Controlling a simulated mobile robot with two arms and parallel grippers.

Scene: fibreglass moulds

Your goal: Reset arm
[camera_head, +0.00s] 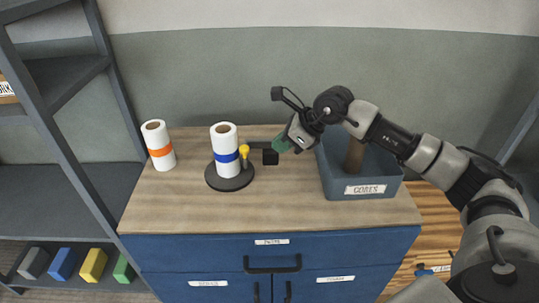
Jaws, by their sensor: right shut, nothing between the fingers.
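My right arm reaches in from the right across the grey bin. My right gripper (283,143) is over the back of the cabinet top, shut and empty, with green at its tip. It is right of the roll stand (230,178) and just above and right of a small black block (270,157). My left gripper is not in view.
The stand holds a white roll with a blue band (226,158); a yellow-topped piece (244,151) is beside it. An orange-banded roll (158,146) stands left. The grey bin (364,190), labelled "CORES", holds a brown core (353,156). The wooden top's front is clear.

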